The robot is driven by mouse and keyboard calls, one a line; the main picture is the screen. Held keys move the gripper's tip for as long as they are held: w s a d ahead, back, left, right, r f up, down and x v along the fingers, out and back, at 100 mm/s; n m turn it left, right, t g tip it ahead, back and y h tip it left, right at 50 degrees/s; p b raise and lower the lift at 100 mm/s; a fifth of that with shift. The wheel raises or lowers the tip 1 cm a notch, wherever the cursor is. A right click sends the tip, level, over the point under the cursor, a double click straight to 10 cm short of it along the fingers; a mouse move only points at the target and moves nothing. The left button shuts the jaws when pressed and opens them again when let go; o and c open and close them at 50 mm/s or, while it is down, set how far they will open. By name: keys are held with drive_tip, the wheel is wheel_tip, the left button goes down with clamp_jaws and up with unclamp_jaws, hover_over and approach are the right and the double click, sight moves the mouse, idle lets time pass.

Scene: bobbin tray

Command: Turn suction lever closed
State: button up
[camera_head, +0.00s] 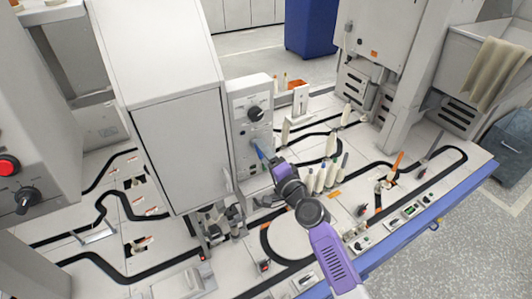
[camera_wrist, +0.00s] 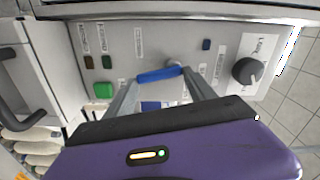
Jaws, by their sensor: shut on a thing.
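The suction lever appears to be the blue handle (camera_wrist: 158,75) on a round metal pivot on the grey control panel (camera_wrist: 120,45). In the wrist view it lies nearly level, with its left end slightly lower. My gripper (camera_wrist: 161,82) has its two grey fingers at either end of the blue handle, shut on it. In the head view the blue lever (camera_head: 259,151) shows small on the front of the panel box (camera_head: 240,130), with my gripper (camera_head: 268,159) reaching it from the lower right. The exact finger contact is partly hidden.
A black rotary knob (camera_wrist: 249,71) and a green button (camera_wrist: 103,90) sit on the same panel. Cream bobbins (camera_head: 331,172) stand close to my arm at the right. A white cabinet (camera_head: 175,140) is left of the panel. The black track (camera_head: 450,165) runs over the tabletop.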

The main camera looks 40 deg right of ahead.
drive_tip(key=shift+a+f+m, duration=0.15)
drive_tip(key=shift+a+m, duration=0.05)
drive_tip(key=shift+m, duration=1)
drive_tip(key=o, duration=1.4)
drive_tip(key=v, duration=0.7)
drive_tip(key=shift+s+a, duration=0.2)
drive_tip(key=shift+s, duration=0.15)
